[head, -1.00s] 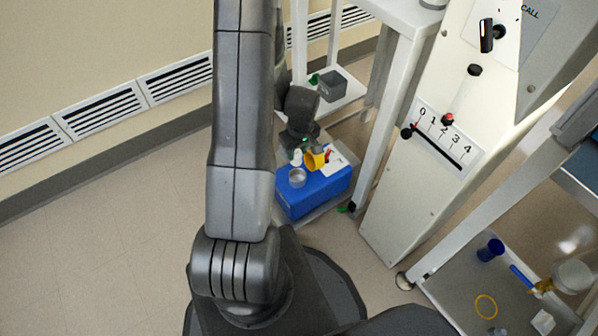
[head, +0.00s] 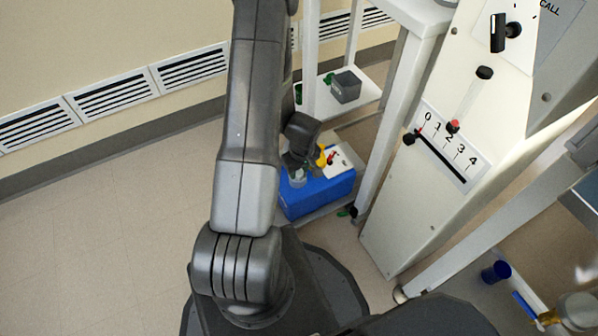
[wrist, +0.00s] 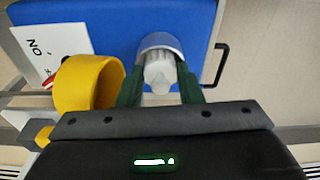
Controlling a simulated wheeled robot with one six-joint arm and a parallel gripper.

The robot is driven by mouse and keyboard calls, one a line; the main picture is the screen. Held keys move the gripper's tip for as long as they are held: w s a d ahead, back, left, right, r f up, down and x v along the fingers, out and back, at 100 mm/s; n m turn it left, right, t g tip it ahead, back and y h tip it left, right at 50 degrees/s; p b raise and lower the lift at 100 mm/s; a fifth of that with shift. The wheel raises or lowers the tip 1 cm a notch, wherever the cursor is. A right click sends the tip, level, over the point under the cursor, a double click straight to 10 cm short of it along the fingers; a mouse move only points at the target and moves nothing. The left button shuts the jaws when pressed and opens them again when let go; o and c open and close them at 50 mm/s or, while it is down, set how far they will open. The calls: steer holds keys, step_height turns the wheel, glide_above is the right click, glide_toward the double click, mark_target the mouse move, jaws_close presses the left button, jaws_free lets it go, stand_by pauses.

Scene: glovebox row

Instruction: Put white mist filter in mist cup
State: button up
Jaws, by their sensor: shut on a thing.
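My gripper (wrist: 160,82) is shut on the white mist filter (wrist: 159,74), which sits between the two dark green fingers in the wrist view. The grey mist cup (wrist: 158,41) stands on the blue box top just beyond it, and its rim curves around the far side of the filter. The filter overlaps the cup's mouth in this view; I cannot tell how deep it is. In the head view the cup (head: 297,181) is right below my gripper (head: 296,169), and the filter is mostly hidden there by the gripper.
A yellow cup-like ring (wrist: 88,80) lies close to the left finger. A white card (wrist: 42,52) with print lies on the blue box (head: 318,193). A black handle (wrist: 222,62) is on the box's right side in the wrist view. A white post (head: 385,130) stands right of the box.

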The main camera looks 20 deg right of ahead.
steer(key=shift+f, duration=0.15)
steer(key=shift+f, duration=0.25)
steer(key=o, duration=0.7)
steer(key=shift+r, duration=0.1)
steer(key=shift+o, duration=0.2)
steer(key=shift+r, duration=0.15)
step_height(320, 180, up, 12)
steer(key=s+p, duration=0.1)
steer(key=p, duration=0.3)
steer(key=shift+s+d, duration=0.15)
steer(key=shift+s, duration=0.1)
